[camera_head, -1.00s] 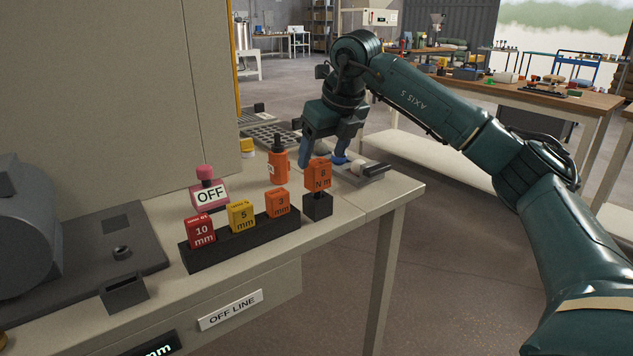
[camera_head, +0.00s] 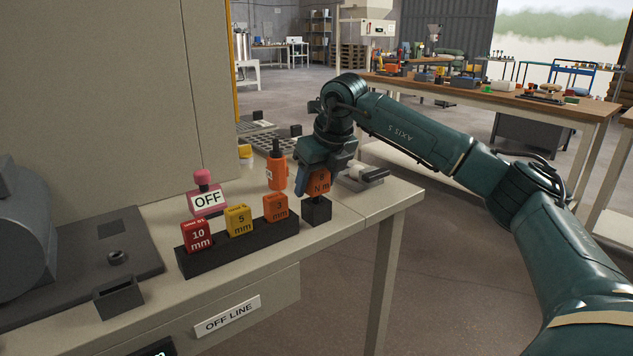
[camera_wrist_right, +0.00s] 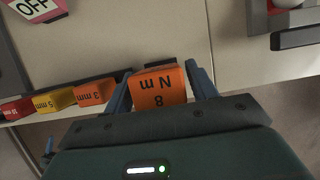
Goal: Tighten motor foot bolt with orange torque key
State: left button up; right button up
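The orange torque key (camera_head: 320,187), marked 8 N m, stands upright in a small black block (camera_head: 316,210) near the bench's right end. My right gripper (camera_head: 314,178) is down at the key's head. In the right wrist view the key (camera_wrist_right: 160,90) sits between the two blue fingers of my right gripper (camera_wrist_right: 162,78), with a narrow gap showing at the sides, so the fingers look open around it. A grey motor (camera_head: 25,232) rests on a dark base plate at left; a round bolt-like piece (camera_head: 118,257) stands on its foot. My left gripper is not in view.
A black rack (camera_head: 240,243) holds red 10 mm, yellow 5 mm and orange 3 mm keys. An orange bottle (camera_head: 277,170) stands close left of my right gripper. A pink-topped OFF tag (camera_head: 207,198) and an open black box (camera_head: 118,295) are further left. A grey clamp-like item (camera_head: 362,178) lies behind.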

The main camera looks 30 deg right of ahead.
jog(key=c, duration=1)
jog(key=shift+o, duration=0.2)
notch_tip(320, 180, up, 10)
jog(key=p, duration=0.2)
jog(key=shift+r+p, duration=0.1)
jog(key=shift+p, duration=0.25)
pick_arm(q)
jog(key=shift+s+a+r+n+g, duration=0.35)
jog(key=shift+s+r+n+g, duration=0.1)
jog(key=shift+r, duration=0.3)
pick_arm(e)
jog(key=o, duration=0.6)
jog(key=shift+c, duration=0.2)
grip_shut()
